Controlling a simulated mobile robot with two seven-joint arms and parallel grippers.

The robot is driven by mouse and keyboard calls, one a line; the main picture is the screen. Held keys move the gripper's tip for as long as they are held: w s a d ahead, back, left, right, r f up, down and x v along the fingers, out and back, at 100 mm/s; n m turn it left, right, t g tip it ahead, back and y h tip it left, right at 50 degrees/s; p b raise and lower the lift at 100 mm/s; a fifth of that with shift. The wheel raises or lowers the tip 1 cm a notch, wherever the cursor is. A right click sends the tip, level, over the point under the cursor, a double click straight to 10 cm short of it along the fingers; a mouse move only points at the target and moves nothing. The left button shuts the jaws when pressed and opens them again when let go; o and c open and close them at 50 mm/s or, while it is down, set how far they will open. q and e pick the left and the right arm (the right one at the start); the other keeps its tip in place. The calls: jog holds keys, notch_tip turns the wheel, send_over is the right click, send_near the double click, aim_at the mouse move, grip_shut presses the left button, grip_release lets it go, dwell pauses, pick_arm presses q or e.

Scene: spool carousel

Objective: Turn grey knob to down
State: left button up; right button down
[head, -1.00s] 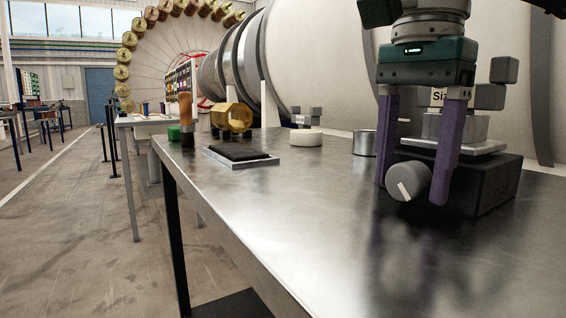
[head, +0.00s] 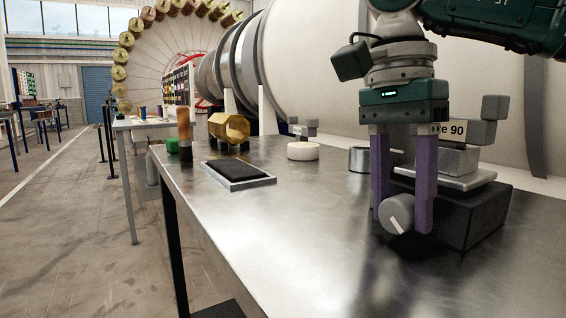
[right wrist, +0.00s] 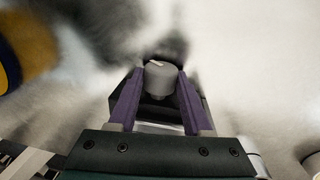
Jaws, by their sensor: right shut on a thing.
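The grey knob (head: 395,211) is a round dial with a pale line on its face, on the front of a dark box (head: 465,216). The line slants from upper left to lower right. My right gripper (head: 401,221) points down, its purple fingers on either side of the knob, shut on it. The right wrist view also shows the knob (right wrist: 160,80) between the two fingertips. My left gripper is out of view.
The table's front is clear.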

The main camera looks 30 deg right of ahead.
jog(key=shift+r+g+p, duration=0.35)
jog(key=shift+g+p, duration=0.05)
jog(key=shift+p, duration=0.15)
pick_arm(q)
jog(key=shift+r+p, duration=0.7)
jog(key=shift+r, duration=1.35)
pick_arm(e)
jog(key=shift+w+f+g, duration=0.15)
jog(key=shift+f+g, duration=0.2)
jog(key=shift+g, duration=0.45)
jog(key=shift+f, duration=0.1)
jog(key=shift+c, duration=1.7)
grip_release()
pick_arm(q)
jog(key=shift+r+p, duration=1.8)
pick_arm(e)
jog(key=v, duration=1)
jog(key=shift+a, duration=0.15)
